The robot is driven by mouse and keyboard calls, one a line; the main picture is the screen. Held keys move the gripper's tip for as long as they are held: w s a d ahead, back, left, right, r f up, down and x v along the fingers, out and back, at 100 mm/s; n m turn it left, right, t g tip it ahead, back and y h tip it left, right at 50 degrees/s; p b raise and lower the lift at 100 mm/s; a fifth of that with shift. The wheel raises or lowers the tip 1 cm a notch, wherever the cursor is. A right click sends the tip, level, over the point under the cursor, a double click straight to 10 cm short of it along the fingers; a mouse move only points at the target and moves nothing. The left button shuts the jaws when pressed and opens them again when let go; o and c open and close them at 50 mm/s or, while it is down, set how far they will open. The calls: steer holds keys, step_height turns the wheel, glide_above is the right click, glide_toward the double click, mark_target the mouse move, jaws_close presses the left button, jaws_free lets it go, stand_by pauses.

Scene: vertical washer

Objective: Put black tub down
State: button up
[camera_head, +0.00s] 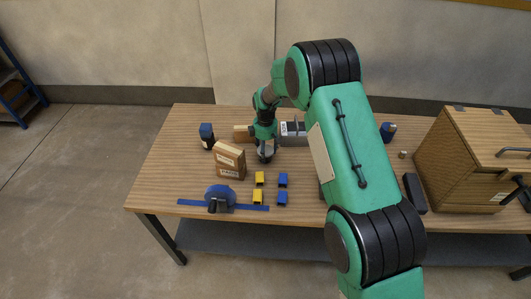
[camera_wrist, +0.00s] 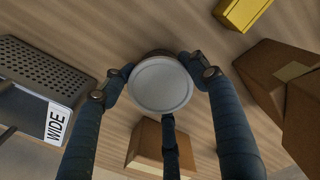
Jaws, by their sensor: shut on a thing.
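My gripper (camera_head: 266,157) is over the table, left of the arm's large links. In the wrist view my gripper (camera_wrist: 160,82) has its fingers closed around a round tub (camera_wrist: 160,85) with a pale grey top. A dark edge shows behind that top; the tub's side is mostly hidden. In the head view the fingers and arm largely hide the tub. It is close to the wooden tabletop (camera_head: 170,165), but I cannot tell whether it touches.
A brown box (camera_head: 229,160) stands left of my gripper. Yellow (camera_head: 259,178) and blue blocks (camera_head: 283,180) lie in front. A grey bin labelled WIDE (camera_wrist: 45,100) is beside the gripper.

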steer(key=shift+f, duration=0.1)
stand_by(0.3)
steer(key=o, duration=1.3)
steer(key=shift+c, duration=0.2)
step_height(320, 180, up, 12)
steer(key=p, duration=0.2)
steer(key=shift+r, duration=0.2)
